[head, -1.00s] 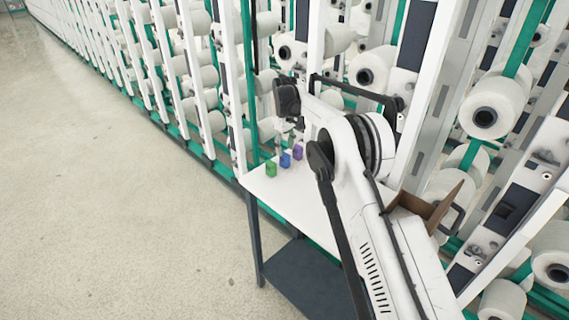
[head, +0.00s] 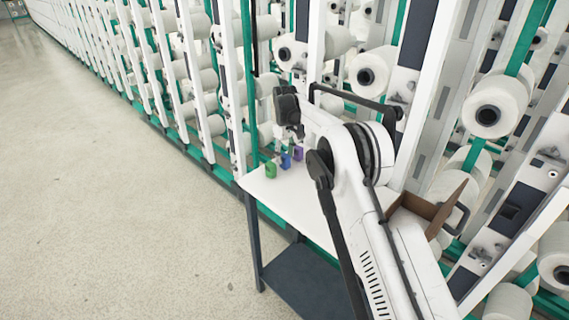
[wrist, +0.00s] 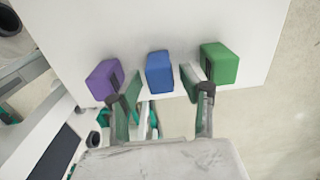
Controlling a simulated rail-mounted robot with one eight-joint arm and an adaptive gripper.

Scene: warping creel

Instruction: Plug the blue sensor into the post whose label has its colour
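The blue sensor (head: 285,161) is a small block on the white table, between a green sensor (head: 270,170) and a purple sensor (head: 298,153). In the wrist view the blue sensor (wrist: 160,72) stands ahead of my gripper (wrist: 158,88), roughly in line with the gap between its fingers. The fingers are apart and nothing is between them. The left finger is near the purple sensor (wrist: 105,82) and the right finger is near the green sensor (wrist: 219,64). In the head view my gripper (head: 293,132) is just above the sensors. I cannot make out any coloured post label.
The white table (head: 310,205) has clear room in front of the sensors. A brown open box (head: 425,208) is at its right, beside my arm. The creel's white uprights (head: 318,50) and yarn bobbins (head: 375,68) stand close behind the table.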

